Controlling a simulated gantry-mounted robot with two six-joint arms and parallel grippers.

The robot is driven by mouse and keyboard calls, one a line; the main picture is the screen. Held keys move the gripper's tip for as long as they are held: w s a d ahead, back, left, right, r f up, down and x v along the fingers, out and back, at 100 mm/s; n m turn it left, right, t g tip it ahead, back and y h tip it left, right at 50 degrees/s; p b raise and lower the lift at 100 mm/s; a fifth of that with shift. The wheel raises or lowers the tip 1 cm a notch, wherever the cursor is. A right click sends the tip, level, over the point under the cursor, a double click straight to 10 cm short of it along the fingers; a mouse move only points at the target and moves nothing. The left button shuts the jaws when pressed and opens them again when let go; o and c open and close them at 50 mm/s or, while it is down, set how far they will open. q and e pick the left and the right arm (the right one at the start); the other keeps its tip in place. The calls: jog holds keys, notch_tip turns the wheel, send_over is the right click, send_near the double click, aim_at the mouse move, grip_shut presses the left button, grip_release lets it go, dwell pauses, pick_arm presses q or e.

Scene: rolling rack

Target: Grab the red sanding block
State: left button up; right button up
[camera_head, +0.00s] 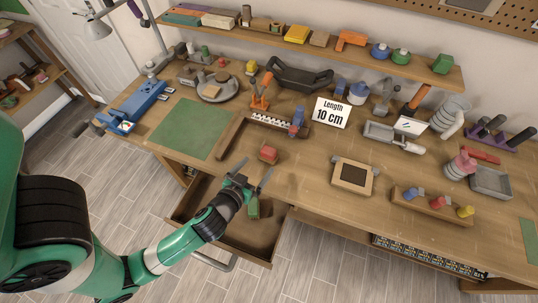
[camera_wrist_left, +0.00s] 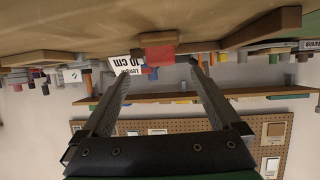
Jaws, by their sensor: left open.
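The red sanding block (camera_head: 268,154) lies on the wooden workbench (camera_head: 310,178), close to its front edge above the open drawer. My left gripper (camera_head: 254,172) is open and empty, just in front of the block with its fingers pointing toward it. In the left wrist view, which looks upside down, the red block (camera_wrist_left: 160,52) appears ahead, between and beyond the spread fingers (camera_wrist_left: 159,74). The fingers do not appear to touch it. My right gripper is in neither view.
A green mat (camera_head: 189,128) lies left of the red block, a framed dark pad (camera_head: 353,175) right.

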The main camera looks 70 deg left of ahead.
aim_at(266, 154)
pick_arm(q)
jog(key=x, duration=0.4)
jog(key=shift+w+a, duration=0.15)
jog(key=shift+w, duration=0.05)
jog(key=x, duration=0.1)
jog(key=p+x, duration=0.1)
jog(key=x, duration=0.3)
jog(key=shift+w+a+r, duration=0.1)
jog(key=shift+a+r, duration=0.15)
jog(key=shift+r, duration=0.1)
jog(key=shift+c, duration=0.3)
jog(key=c, duration=1.5)
